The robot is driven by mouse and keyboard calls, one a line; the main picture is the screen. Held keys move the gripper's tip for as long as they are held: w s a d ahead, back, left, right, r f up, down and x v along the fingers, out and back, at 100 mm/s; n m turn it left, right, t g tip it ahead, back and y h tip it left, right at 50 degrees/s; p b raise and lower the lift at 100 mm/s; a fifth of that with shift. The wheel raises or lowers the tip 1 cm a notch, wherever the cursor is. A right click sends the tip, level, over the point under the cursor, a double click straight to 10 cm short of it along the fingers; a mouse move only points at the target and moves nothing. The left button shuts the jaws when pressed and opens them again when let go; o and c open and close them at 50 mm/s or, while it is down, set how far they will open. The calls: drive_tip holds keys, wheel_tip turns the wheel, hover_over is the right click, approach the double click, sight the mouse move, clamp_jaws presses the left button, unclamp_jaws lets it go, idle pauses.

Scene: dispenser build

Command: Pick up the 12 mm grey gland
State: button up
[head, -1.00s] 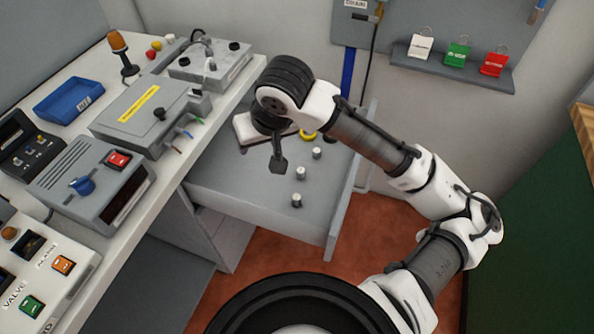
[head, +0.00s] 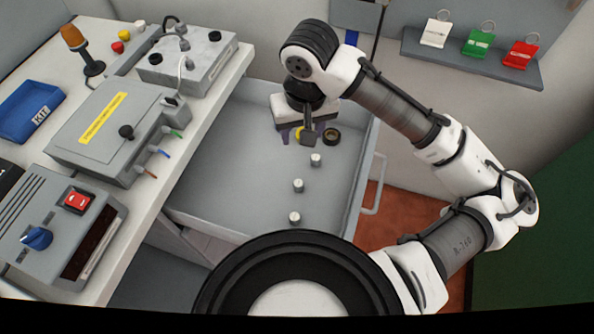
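Three small pale grey, round, gland-like pieces stand in a row on the floor of the open grey drawer (head: 225,150): a far one (head: 315,159), a middle one (head: 298,185) and a near one (head: 294,217). No size marking is readable, so I cannot tell which is the 12 mm one. My gripper (head: 308,139) points down over the back of the drawer, just behind the far piece and apart from it in the picture. Its fingers overlap in this view, so opening and contents cannot be told.
A black ring (head: 332,135) and a partly hidden yellow ring (head: 299,135) lie at the drawer's back, beside my gripper. Drawer walls enclose the pieces. The worktop at left holds grey boxes and a blue tray (head: 30,111). A shelf (head: 470,60) with coloured tags is at back right.

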drive_tip(key=f+b, duration=0.3)
drive_tip(key=f, duration=0.5)
drive_tip(key=f+b, duration=0.3)
drive_tip(key=f, duration=0.5)
drive_tip(key=shift+s+a+f+b, duration=0.1)
drive_tip(key=shift+s+f+b, duration=0.15)
drive_tip(key=shift+b, duration=0.1)
drive_tip(key=shift+w+a+f, duration=0.1)
drive_tip(key=shift+f, duration=1.2)
drive_tip(key=shift+w+a+f, duration=0.1)
drive_tip(key=shift+f, duration=1.2)
drive_tip(key=c, duration=1.1)
